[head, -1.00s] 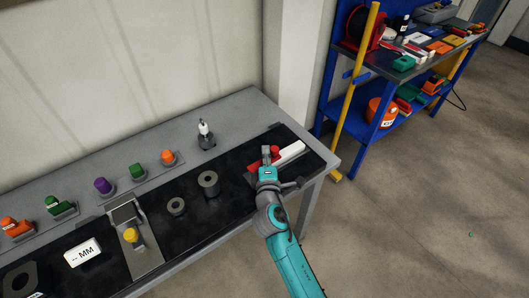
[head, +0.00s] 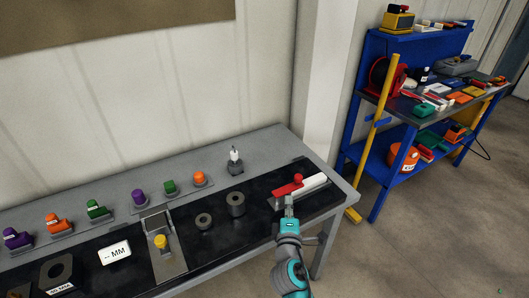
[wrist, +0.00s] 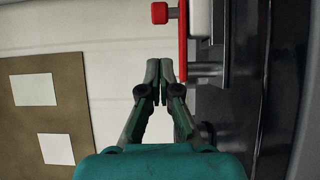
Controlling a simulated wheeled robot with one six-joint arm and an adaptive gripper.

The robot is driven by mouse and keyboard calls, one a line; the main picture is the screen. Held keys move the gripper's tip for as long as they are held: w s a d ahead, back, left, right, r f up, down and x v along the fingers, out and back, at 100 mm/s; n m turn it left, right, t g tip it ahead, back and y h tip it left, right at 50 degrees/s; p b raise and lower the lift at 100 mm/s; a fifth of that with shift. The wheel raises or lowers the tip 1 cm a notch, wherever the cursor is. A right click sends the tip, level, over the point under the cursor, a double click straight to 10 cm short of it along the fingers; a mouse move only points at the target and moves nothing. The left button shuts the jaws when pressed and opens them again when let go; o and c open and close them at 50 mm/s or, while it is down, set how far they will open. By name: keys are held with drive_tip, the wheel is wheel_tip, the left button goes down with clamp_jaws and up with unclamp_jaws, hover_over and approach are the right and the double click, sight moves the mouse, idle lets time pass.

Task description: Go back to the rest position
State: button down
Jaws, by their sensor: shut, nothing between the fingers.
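My gripper (head: 288,203) is at the front right edge of the grey workbench (head: 262,147), in front of a white block with a red lever (head: 287,188). Its fingers are together with nothing between them. In the wrist view my gripper (wrist: 160,68) is shut, and the red lever (wrist: 182,45) stands just to the right of the fingertips. The fingers look apart from it, though the exact gap is hard to judge.
On the bench are grey rings (head: 236,204), a yellow-knobbed device (head: 161,243), an "MM" display (head: 115,252) and several coloured knobs (head: 97,208). A blue shelf (head: 358,130) with a yellow post (head: 372,135) stands right.

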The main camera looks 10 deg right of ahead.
drive_tip(key=s+f+m+g+y, duration=0.15)
drive_tip(key=s+f, duration=0.25)
drive_tip(key=s, duration=0.5)
drive_tip(key=s+f+m+y, duration=0.1)
drive_tip(key=s+f+m, duration=0.15)
drive_tip(key=s, duration=0.65)
drive_tip(key=s+f+m+g+y, duration=0.15)
drive_tip(key=s+f, duration=0.25)
drive_tip(key=s, duration=0.5)
drive_tip(key=s+r+m, duration=0.4)
drive_tip(key=s+r, duration=0.1)
drive_tip(key=s, duration=0.6)
drive_tip(key=s+r+m, duration=0.5)
drive_tip(key=s, duration=0.6)
drive_tip(key=shift+s+d+r+y, duration=0.2)
drive_tip(key=shift+d+r+y, duration=0.05)
drive_tip(key=shift+y, duration=0.05)
drive_tip(key=shift+m, duration=0.25)
